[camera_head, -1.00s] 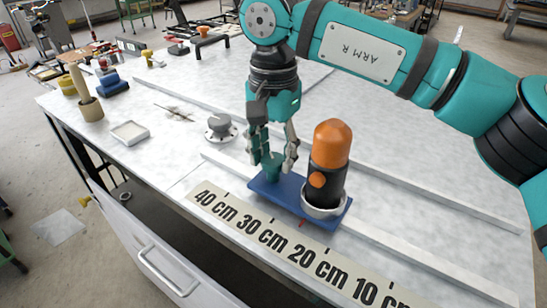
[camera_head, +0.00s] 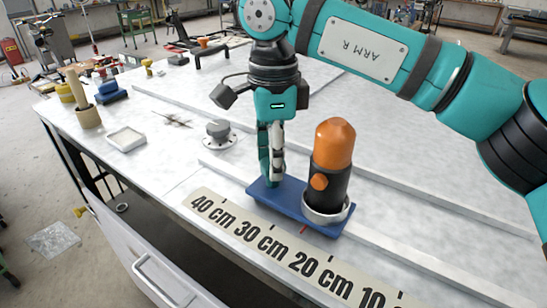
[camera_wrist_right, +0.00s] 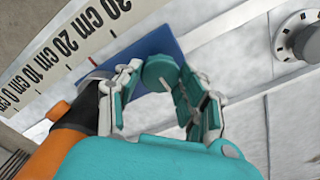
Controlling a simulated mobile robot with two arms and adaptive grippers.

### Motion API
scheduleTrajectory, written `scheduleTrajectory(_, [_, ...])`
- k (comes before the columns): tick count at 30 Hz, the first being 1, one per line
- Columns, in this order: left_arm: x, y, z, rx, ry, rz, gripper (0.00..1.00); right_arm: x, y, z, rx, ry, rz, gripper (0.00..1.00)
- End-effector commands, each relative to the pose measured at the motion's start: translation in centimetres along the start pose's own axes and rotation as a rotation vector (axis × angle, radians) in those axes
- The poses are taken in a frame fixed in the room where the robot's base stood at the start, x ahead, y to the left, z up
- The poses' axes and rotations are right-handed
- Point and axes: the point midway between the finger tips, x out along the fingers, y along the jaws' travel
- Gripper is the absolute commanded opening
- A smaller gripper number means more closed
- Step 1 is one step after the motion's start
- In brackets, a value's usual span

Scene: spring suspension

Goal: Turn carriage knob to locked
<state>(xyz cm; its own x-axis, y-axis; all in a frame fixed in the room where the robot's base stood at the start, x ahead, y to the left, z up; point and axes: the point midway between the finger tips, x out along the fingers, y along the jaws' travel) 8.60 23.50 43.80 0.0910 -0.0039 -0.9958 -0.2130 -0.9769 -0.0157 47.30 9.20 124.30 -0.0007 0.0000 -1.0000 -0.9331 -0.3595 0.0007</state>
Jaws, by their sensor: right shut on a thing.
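The blue carriage plate (camera_head: 262,193) lies along the rail behind the distance scale; it also shows in the right wrist view (camera_wrist_right: 172,44). At its right end an orange and black cylinder (camera_head: 333,145) stands upright in a pale ring. The teal knob (camera_wrist_right: 159,70) is on the plate's left part, and the fingers largely hide it in the head view. My right gripper (camera_head: 270,178) points down over the plate, shut on the knob with one finger on either side. Locked or unlocked cannot be told. My left gripper is not in view.
The scale strip (camera_head: 245,235) runs along the table front, with a red mark near the carriage. A grey dial on a round base (camera_head: 218,134) stands left of the gripper. A white tray (camera_head: 126,138) is farther left. The white table between them is mostly clear.

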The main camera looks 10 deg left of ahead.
Motion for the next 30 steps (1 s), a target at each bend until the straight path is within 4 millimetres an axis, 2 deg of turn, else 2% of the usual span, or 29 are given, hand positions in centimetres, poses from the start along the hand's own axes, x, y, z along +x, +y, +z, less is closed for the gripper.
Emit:
scheduleTrajectory(9, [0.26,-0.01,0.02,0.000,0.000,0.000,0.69,-0.15,-0.05,-0.02,0.091,-0.001,-0.003,0.07])
scheduleTrajectory(23, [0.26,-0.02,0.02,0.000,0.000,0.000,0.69,-0.18,-0.05,-0.03,0.102,-0.001,-0.003,0.07])
scheduleTrajectory(24, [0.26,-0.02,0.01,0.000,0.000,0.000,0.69,-0.18,-0.05,-0.03,0.102,-0.001,-0.003,0.43])
scheduleTrajectory(28, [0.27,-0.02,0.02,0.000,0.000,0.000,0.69,-0.14,-0.04,-0.02,0.101,-0.001,-0.003,0.60])
scheduleTrajectory(30, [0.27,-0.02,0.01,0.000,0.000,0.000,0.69,-0.11,-0.03,-0.02,0.100,-0.001,-0.002,0.62])
